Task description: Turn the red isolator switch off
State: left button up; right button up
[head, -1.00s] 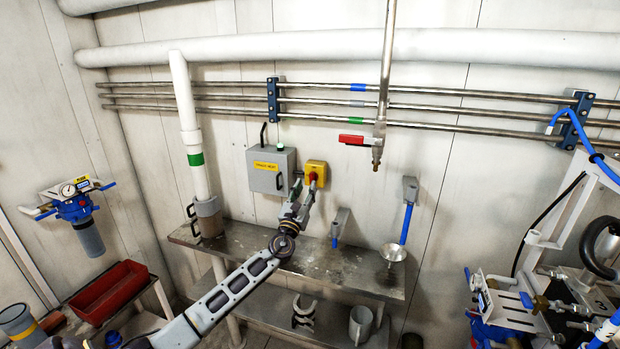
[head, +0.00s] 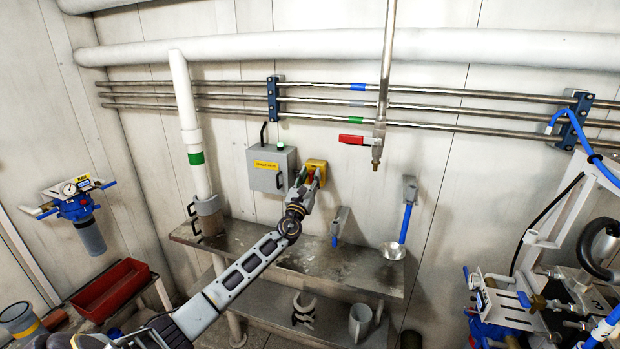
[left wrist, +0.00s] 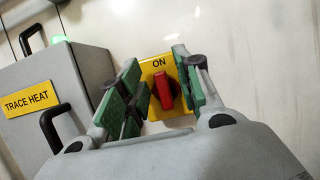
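The red isolator switch (left wrist: 164,91) sits on a yellow plate (left wrist: 154,68) marked ON in the left wrist view. Its red handle stands roughly upright, below the ON mark. In the head view the yellow plate (head: 317,164) is on the wall right of the grey box, and my gripper hides much of the switch. My left gripper (head: 308,178) is in front of it. In the left wrist view the gripper (left wrist: 160,88) is open, its green-padded fingers on either side of the red handle, with gaps visible. My right gripper is not in view.
A grey TRACE HEAT box (head: 271,170) with black handles is on the wall just left of the switch. A pipe with a red-handled valve (head: 351,139) hangs to the right. A metal bench (head: 340,262) stands below, with a funnel (head: 393,251) at its right end.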

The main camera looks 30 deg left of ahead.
pick_arm(q)
grip_shut()
